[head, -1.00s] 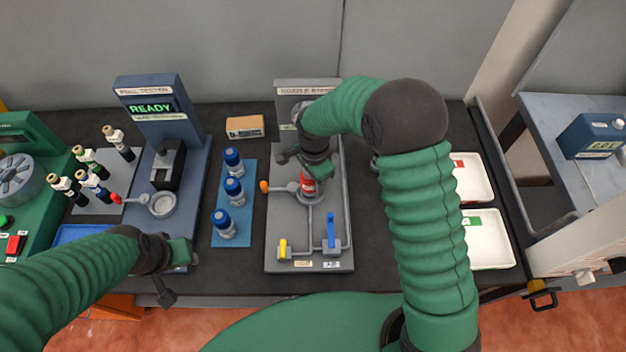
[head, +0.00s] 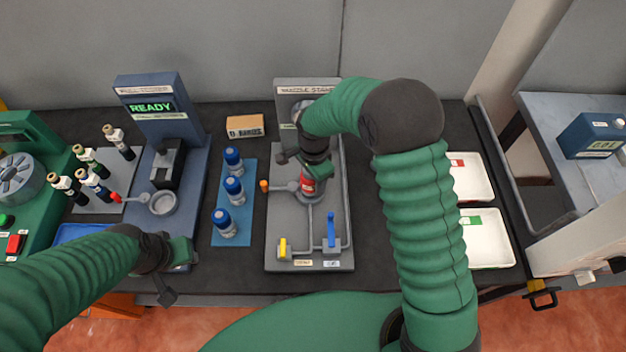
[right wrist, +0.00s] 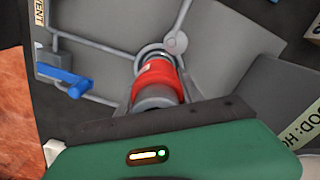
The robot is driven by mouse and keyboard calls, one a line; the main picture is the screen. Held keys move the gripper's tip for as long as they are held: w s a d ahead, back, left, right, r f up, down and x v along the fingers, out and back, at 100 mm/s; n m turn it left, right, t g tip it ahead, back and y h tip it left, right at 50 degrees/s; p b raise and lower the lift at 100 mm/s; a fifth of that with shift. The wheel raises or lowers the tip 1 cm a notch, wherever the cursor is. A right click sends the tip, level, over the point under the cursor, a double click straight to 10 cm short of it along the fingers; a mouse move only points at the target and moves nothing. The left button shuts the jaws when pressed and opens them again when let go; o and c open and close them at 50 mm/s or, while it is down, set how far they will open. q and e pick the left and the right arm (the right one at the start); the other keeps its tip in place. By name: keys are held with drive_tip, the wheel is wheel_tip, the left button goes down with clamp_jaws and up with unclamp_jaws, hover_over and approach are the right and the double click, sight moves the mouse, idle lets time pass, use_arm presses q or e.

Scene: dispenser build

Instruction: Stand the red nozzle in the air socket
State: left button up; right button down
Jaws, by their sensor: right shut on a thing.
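The red nozzle (head: 307,185) is upright at the round air socket (head: 310,199) on the grey nozzle stand (head: 280,220). My right gripper (head: 313,172) is shut on the nozzle from above. In the right wrist view the red nozzle (right wrist: 158,80) points at the socket ring (right wrist: 152,54); its end is at the ring, and I cannot tell whether it is fully seated. My left gripper (head: 180,252) is low at the bench's front edge, away from the stand; its fingers are not clear enough to tell open or shut.
A blue lever (head: 331,230) and a yellow lever (head: 283,246) are at the stand's front. An orange-tipped arm (head: 275,186) reaches the socket from the left. Blue-capped bottles (head: 234,190) stand left on a blue mat. Two white trays (head: 487,262) lie to the right.

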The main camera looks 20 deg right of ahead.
drive_tip(key=shift+f, duration=0.25)
drive_tip(key=c, duration=1.1)
unclamp_jaws()
drive_tip(key=shift+o, duration=0.3)
wheel_tip(320, 180, up, 11)
drive_tip(key=p, duration=0.9)
drive_tip(key=shift+r, duration=0.1)
